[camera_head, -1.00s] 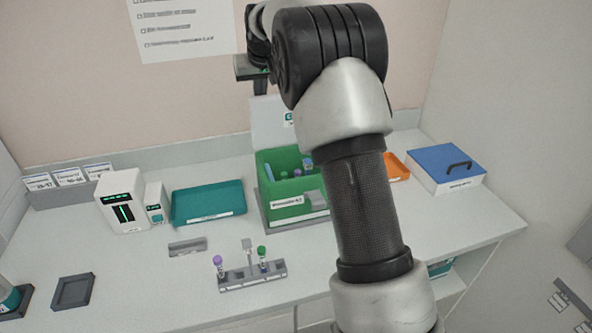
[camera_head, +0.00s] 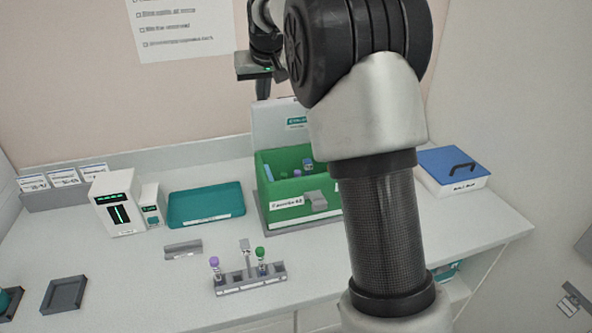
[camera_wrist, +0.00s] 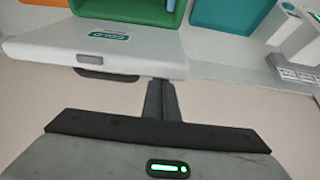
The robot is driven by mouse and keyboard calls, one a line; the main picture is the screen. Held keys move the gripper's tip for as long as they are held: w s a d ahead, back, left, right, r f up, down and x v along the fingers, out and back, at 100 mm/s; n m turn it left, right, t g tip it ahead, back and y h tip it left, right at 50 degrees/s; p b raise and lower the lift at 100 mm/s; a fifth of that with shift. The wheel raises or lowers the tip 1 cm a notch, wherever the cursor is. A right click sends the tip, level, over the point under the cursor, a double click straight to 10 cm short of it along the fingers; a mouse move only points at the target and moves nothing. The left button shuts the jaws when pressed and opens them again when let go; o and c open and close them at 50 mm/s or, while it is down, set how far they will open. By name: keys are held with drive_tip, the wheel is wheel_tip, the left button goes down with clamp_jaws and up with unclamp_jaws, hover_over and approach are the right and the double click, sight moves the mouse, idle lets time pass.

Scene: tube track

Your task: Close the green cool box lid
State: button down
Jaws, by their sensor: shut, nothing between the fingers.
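The green cool box (camera_head: 290,208) stands on the bench with tubes inside. Its white lid (camera_head: 283,122) is open and stands up at the box's back edge. In the wrist view the lid (camera_wrist: 105,50) fills the upper left, with a label and a grey latch, and the green box (camera_wrist: 125,8) shows beyond it. My gripper (camera_head: 263,92) is shut and empty, above and behind the lid's upper left corner. In the wrist view the shut fingertips (camera_wrist: 160,84) are close to the lid's edge; I cannot tell if they touch.
A teal tray (camera_head: 206,206) and a white device (camera_head: 118,203) stand left of the box. A tube rack (camera_head: 250,278) is in front. A blue-lidded white box (camera_head: 453,171) is at the right. The wall (camera_head: 190,100) is close behind. My arm hides part of the bench.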

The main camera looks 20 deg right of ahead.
sight(265, 105)
drive_tip(key=shift+s+f+b, duration=0.15)
drive_tip(key=shift+s+b, duration=0.65)
drive_tip(key=shift+s, duration=0.55)
drive_tip(key=shift+s+f+b, duration=0.4)
drive_tip(key=shift+b, duration=0.25)
drive_tip(key=shift+s+f+b, duration=0.3)
drive_tip(key=shift+s+b, duration=0.4)
drive_tip(key=shift+s, duration=0.15)
drive_tip(key=shift+s+f+b, duration=0.25)
drive_tip(key=shift+s+b, duration=0.45)
drive_tip(key=shift+s, duration=0.15)
